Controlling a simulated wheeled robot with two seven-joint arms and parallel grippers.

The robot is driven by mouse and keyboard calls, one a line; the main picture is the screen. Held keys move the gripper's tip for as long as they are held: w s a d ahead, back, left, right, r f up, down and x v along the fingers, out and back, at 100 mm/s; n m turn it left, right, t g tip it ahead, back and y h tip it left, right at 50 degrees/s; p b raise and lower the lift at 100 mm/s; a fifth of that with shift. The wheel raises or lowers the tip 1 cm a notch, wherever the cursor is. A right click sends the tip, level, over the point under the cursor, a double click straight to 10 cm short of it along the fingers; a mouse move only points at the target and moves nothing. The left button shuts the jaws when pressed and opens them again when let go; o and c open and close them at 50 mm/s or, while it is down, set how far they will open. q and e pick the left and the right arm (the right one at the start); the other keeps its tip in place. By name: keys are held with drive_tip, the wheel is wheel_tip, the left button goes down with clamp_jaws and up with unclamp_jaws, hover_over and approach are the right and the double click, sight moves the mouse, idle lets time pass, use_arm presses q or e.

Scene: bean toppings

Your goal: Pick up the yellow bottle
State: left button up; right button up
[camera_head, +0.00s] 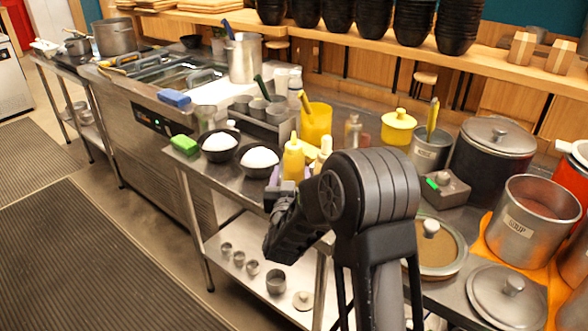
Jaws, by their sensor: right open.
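The yellow bottle (293,160) stands upright on the steel counter, right of two black bowls of white rice. Its lower part is partly hidden by my right arm and gripper. My right gripper (277,197) is at the counter's front edge, just in front of and below the bottle. It is open, though its fingers are dark and partly hidden by the arm. I cannot tell from this view whether it touches the bottle. My left gripper does not show.
Two rice bowls (220,147) stand left of the bottle. A yellow container (316,124) and a pale bottle (324,152) stand close behind and right. Soup pots (531,226) crowd the right side. Small metal cups (239,258) sit on the lower shelf.

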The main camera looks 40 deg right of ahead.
drive_tip(key=shift+x, duration=1.4)
drive_tip(key=shift+p+x, duration=0.85)
drive_tip(key=shift+x, duration=1.7)
drive_tip(key=shift+d+f, duration=0.1)
drive_tip(key=c, duration=0.8)
drive_tip(key=shift+o, duration=0.2)
